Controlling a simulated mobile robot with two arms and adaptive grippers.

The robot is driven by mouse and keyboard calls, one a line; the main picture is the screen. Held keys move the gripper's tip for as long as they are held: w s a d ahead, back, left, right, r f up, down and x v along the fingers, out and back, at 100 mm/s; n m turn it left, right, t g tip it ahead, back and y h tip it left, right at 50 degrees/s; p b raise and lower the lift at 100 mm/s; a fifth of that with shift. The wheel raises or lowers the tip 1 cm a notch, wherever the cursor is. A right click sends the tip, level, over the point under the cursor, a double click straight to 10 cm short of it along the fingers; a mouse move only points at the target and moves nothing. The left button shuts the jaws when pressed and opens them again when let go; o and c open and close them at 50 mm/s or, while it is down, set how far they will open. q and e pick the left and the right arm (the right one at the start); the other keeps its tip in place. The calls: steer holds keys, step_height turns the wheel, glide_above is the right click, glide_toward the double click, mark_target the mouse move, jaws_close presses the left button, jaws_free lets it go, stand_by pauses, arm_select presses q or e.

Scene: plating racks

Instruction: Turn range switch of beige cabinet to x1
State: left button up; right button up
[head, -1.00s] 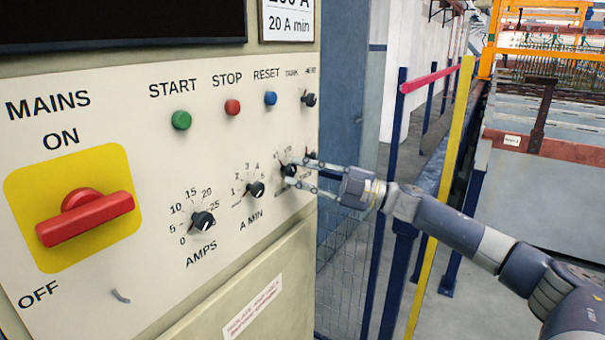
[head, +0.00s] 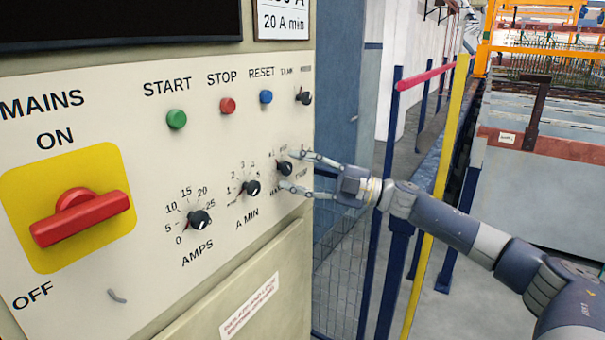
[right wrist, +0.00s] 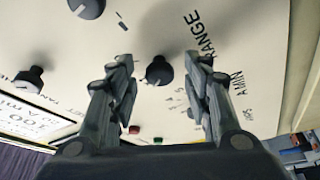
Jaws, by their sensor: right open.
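The beige cabinet (head: 140,95) fills the left of the head view. A small black knob (head: 285,168), the rightmost of the lower row, appears to be the range switch; its scale is too small to read. My right gripper (head: 287,170) is open, one finger above the knob and one below, apart from it. In the right wrist view the black knob (right wrist: 159,70) lies between the spread fingers (right wrist: 160,95), with RANGE lettering (right wrist: 207,33) to its upper right. I cannot tell the pointer's setting. My left gripper is not in view.
The A MIN knob (head: 251,187) and AMPS knob (head: 199,220) sit to the left. START (head: 177,119), STOP (head: 228,105) and RESET (head: 266,97) buttons and another small knob (head: 304,96) are above. A red mains handle (head: 80,217) is far left. Railings stand behind my right arm.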

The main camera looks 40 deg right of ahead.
steer(key=shift+s+d, duration=0.1)
steer(key=v, duration=0.7)
stand_by(0.5)
steer(key=shift+d, duration=0.1)
stand_by(0.6)
